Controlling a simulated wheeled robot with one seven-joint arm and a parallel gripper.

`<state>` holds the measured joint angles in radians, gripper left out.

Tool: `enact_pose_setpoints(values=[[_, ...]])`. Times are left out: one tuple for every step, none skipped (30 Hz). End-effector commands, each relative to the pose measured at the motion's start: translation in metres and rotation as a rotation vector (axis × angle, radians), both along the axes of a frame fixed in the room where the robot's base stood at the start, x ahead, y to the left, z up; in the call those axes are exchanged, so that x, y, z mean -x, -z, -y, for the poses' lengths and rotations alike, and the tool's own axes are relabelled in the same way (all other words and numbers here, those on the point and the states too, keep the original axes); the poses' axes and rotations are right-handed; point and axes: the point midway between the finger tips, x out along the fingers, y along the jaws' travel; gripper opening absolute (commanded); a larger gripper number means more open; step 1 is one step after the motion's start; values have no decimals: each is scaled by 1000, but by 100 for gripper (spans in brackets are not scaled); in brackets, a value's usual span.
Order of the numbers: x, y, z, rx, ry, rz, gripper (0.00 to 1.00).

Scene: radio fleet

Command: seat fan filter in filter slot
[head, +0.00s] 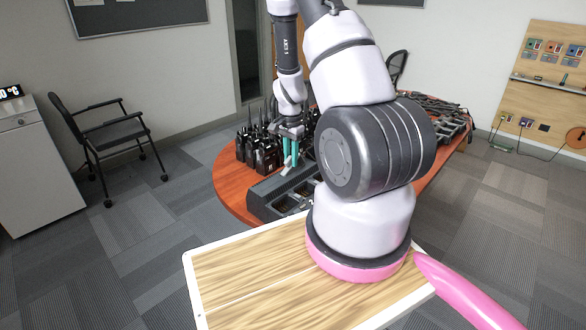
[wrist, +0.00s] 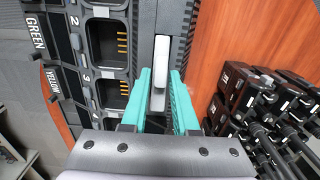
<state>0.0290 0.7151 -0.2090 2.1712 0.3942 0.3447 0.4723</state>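The fan filter (wrist: 158,92) is a slim light-grey piece between the teal fingers in the wrist view. My gripper (head: 290,160) appears shut on it, over the dark charger unit (head: 262,200). In the wrist view the fingers of my gripper (wrist: 162,90) stand one on each side of the filter. A long narrow recess, which looks like the filter slot (wrist: 163,20), runs along the charger beside the numbered bays. The filter's far end lies over or at this recess; I cannot tell how deep it sits. In the head view a small grey end (head: 286,172) shows below the fingertips.
Several black radios (head: 258,152) stand on the red-brown table (head: 228,180) left of my gripper; they show at right in the wrist view (wrist: 240,90). Empty charging bays (wrist: 108,45) lie left of the recess. More dark gear (head: 440,112) covers the table's far right.

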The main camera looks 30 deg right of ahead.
Motion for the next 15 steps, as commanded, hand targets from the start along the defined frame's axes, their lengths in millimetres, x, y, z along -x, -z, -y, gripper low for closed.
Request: enact_pose_setpoints(values=[[0,0,0,0,0,0,5],[0,0,0,0,0,0,0],[0,0,0,0,0,0,0],[0,0,0,0,0,0,0],[0,0,0,0,0,0,0],[0,0,0,0,0,0,0],[0,0,0,0,0,0,0],[0,0,0,0,0,0,0],[0,0,0,0,0,0,0],[0,0,0,0,0,0,0],[0,-1,0,0,0,0,0],[0,-3,0,0,-1,1,0],[-1,-6,0,1,-1,1,0],[-1,-9,-1,0,-2,2,0],[-1,-15,-1,1,-3,3,0]])
